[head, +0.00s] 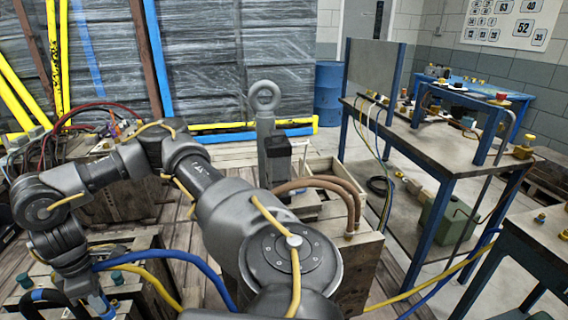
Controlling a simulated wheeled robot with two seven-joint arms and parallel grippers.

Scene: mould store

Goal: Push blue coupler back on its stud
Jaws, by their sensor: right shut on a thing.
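My right arm crosses the view from the bottom middle to the left and bends down there. My right gripper (93,298) is at the lower left, low over a mould block, and shut. A small blue piece, apparently the blue coupler (106,308), shows at its fingertips, near the bottom edge. Its stud is not visible, and I cannot tell whether the coupler touches it. A blue hose (180,254) curves from beside the gripper toward the bottom middle. My left gripper is not in view.
Teal-capped fittings (117,277) and a yellow hose (150,272) lie close to the gripper. A block with a lifting eye (265,97) and brown hoses (325,184) stands in the middle.

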